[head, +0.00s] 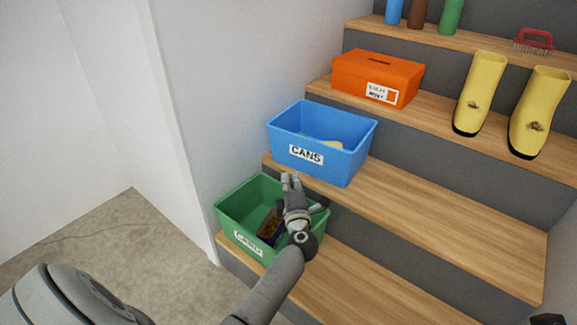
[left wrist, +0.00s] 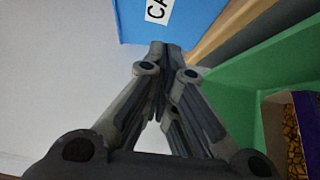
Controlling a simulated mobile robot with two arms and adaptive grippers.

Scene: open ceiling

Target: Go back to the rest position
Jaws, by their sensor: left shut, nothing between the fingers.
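My left gripper (head: 291,181) is in the head view, over the green bin (head: 232,208) on the lowest visible step. Its fingers point toward the blue bin labelled CANS (head: 346,161). In the left wrist view, the left fingertips (left wrist: 165,50) meet with nothing between them, and the blue bin (left wrist: 185,25) is ahead of them. The green bin (left wrist: 245,75) shows at the right there. My left forearm hides part of the green bin in the head view. My right gripper is not clearly seen; only a dark piece shows at the lower right corner.
A dark, patterned box (head: 270,227) lies in the green bin. An orange box (head: 378,78) and yellow boots (head: 481,92) stand on a higher step. Bottles (head: 451,16) and a red brush (head: 534,41) are above. A white wall (head: 215,90) rises close at the left.

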